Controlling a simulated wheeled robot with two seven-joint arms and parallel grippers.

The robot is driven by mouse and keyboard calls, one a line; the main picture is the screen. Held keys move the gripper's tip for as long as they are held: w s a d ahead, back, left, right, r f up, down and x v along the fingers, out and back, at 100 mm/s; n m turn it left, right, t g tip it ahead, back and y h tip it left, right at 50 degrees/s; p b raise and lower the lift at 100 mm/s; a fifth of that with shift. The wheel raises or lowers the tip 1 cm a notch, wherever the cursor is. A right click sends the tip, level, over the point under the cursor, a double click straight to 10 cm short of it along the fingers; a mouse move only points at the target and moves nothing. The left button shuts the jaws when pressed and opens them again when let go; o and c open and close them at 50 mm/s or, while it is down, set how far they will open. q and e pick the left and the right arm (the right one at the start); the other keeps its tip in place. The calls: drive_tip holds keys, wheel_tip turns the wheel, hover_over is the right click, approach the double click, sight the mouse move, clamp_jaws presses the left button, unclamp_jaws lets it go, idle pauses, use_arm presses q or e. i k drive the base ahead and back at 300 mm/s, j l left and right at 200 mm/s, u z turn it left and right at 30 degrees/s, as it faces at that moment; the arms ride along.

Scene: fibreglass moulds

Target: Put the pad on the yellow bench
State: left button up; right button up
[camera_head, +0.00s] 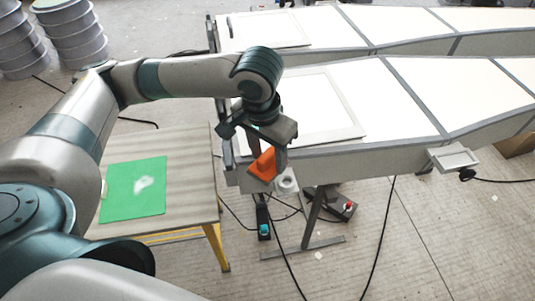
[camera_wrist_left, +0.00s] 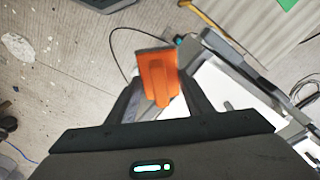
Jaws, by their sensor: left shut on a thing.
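The orange pad (camera_head: 263,165) is held in my left gripper (camera_head: 258,148), which is shut on it. In the left wrist view the pad (camera_wrist_left: 158,78) sits between the two dark fingers of the gripper (camera_wrist_left: 160,85). It hangs in the air by the near left corner of the white mould table. The yellow bench (camera_head: 187,151), with a grey-brown wooden top and yellow legs, stands to the left of the gripper and lower. A corner of its top also shows in the left wrist view (camera_wrist_left: 240,22). My right gripper is not in view.
A green sheet (camera_head: 135,190) with a pale patch lies on the bench top; bare wood shows around it. The long white mould table (camera_head: 400,100) stands at the right. Black cables and a small dark device (camera_head: 262,218) are on the floor. Ribbed drums (camera_head: 75,35) stand back left.

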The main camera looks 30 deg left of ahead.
sight(196, 185)
drive_tip(key=k, duration=0.65)
drive_tip(key=u, duration=1.35)
drive_tip(key=i+l, duration=0.25)
drive_tip(key=i, duration=0.15)
drive_tip(key=i+l, duration=0.3)
drive_tip(key=i, duration=0.15)
drive_tip(key=i+l, duration=0.25)
drive_tip(key=i, duration=0.15)
